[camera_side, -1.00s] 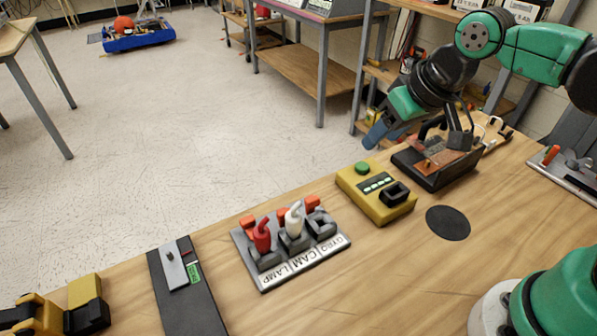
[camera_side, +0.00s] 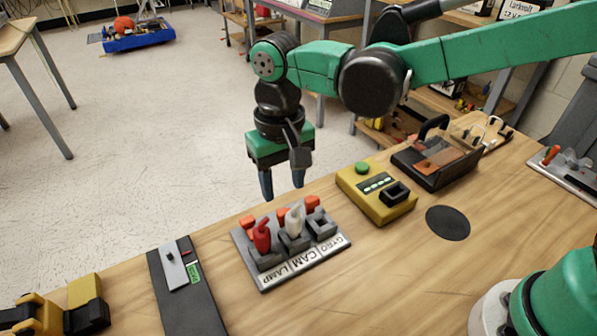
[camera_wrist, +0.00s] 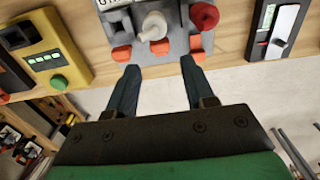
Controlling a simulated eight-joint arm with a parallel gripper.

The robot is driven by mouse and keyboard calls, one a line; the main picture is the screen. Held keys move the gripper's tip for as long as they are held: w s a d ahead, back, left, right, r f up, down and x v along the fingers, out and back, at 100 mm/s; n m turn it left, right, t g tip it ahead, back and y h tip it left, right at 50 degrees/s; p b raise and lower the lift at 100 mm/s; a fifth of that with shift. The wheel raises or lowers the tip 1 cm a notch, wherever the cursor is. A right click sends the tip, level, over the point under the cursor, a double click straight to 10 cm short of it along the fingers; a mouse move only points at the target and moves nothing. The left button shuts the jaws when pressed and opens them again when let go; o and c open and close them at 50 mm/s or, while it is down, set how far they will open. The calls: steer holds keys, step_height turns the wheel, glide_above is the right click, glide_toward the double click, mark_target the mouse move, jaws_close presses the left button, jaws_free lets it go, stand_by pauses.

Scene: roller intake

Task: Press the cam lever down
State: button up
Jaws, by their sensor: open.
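The grey switch panel (camera_side: 268,282) carries labels LAMP, CAM and GYRO. The white cam lever (camera_side: 294,219) stands up from the middle block, behind the CAM label. The red lamp lever (camera_side: 262,236) stands beside it, behind the LAMP label. Orange pieces (camera_side: 313,203) sit at the blocks' far ends. My gripper (camera_side: 283,190) is open and empty, pointing down above the panel's far side. In the wrist view, my fingertips (camera_wrist: 158,68) lie apart, just short of the orange pieces, with the white lever (camera_wrist: 153,27) between their lines and the red lever (camera_wrist: 203,15) right.
A yellow box (camera_side: 378,205) with a green button stands right of the panel, with a dark tray-like device (camera_side: 437,165) beyond it. A black strip (camera_side: 190,300) with a grey slide plate lies left. A black disc (camera_side: 448,223) lies on the bare wooden bench.

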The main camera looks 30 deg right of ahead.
mark_target(285, 212)
steer(key=shift+f, duration=2.9)
steer(key=c, duration=0.7)
steer(key=shift+w, duration=0.6)
steer(key=shift+w+f, duration=0.1)
steer(key=shift+w, duration=0.15)
steer(key=shift+w+f, duration=0.15)
steer(key=shift+w, duration=0.05)
steer(key=o, duration=0.7)
steer(key=shift+c, duration=0.2)
